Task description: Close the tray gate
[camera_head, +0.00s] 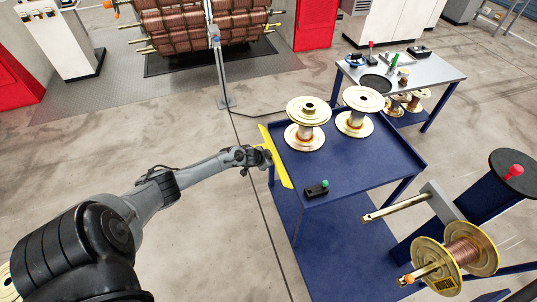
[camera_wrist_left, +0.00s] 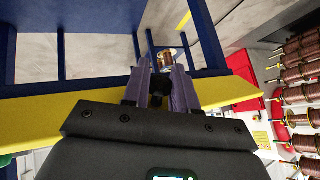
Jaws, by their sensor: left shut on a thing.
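The tray gate is a yellow bar (camera_head: 278,162) along the left edge of the blue tray table (camera_head: 350,178). My left gripper (camera_head: 264,158) reaches it from the left, at about the middle of its length, and is shut on it. In the left wrist view the gate (camera_wrist_left: 45,113) runs across behind the palm, and the two purple fingers of the gripper (camera_wrist_left: 160,85) extend past it. The fingertips' exact grip on the bar is partly hidden. I cannot tell whether the gate is fully upright. My right gripper is not in view.
Two spools (camera_head: 306,125) (camera_head: 356,112) stand on the tray, with a small black box with a green knob (camera_head: 318,188) at its near corner. A spool stand with a copper spool (camera_head: 462,255) is at the lower right. A grey workbench (camera_head: 425,75) stands behind. Floor left of the tray is clear.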

